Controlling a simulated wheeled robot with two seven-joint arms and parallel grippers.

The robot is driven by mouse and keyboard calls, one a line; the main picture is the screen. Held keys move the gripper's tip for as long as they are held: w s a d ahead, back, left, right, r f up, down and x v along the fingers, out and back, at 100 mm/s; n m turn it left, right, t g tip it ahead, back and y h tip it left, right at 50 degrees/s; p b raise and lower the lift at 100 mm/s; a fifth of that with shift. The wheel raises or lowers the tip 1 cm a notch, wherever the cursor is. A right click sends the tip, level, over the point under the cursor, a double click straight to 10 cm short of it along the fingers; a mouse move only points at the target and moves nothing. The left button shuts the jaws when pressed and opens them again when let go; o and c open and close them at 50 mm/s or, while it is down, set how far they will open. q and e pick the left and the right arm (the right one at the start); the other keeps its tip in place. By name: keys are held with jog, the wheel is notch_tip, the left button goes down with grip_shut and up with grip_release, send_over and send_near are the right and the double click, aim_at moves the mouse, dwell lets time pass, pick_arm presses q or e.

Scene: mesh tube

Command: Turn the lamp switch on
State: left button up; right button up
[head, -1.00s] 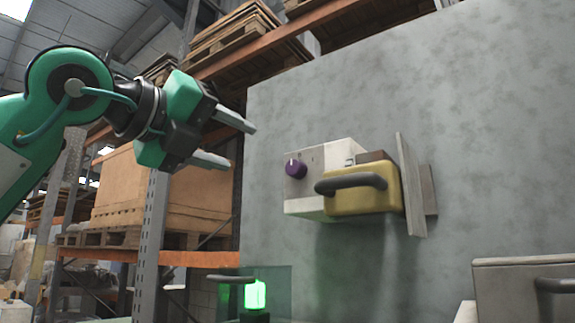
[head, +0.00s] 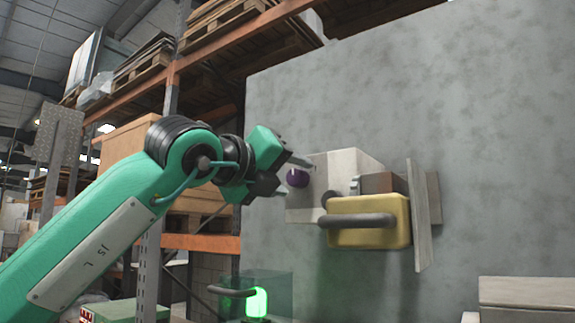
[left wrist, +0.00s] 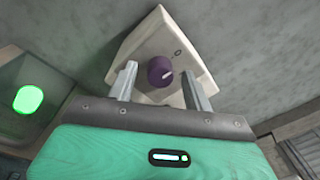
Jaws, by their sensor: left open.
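A purple knob (head: 297,178) sits on the front of a pale box (head: 345,165) fixed to the grey wall. My left gripper (head: 292,178) is open, with its fingers close to the knob in the head view. A green glowing lamp (head: 257,303) stands low in front of the wall and also shows in the left wrist view (left wrist: 28,99). My right gripper is out of view.
A yellow block (head: 375,235) with a dark handle projects beside the knob box, with a grey upright plate (head: 417,215) to its right. A clear case with a handle is around the lamp. Another pale box (head: 530,292) is at lower right.

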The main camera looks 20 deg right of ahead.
pick_arm(q)
jog(key=shift+d, duration=0.1)
jog(key=c, duration=1)
jog(key=shift+o, duration=0.2)
jog(key=shift+f+m+b, duration=0.1)
jog(key=shift+m+b, duration=0.9)
jog(key=shift+m, duration=0.3)
jog(key=m+b, duration=0.1)
jog(key=m, duration=0.1)
jog(key=shift+m+y, duration=0.3)
jog(key=m, duration=0.2)
jog(key=shift+m+b, duration=0.3)
jog(key=shift+r+m, duration=0.2)
jog(key=shift+m, duration=1.7)
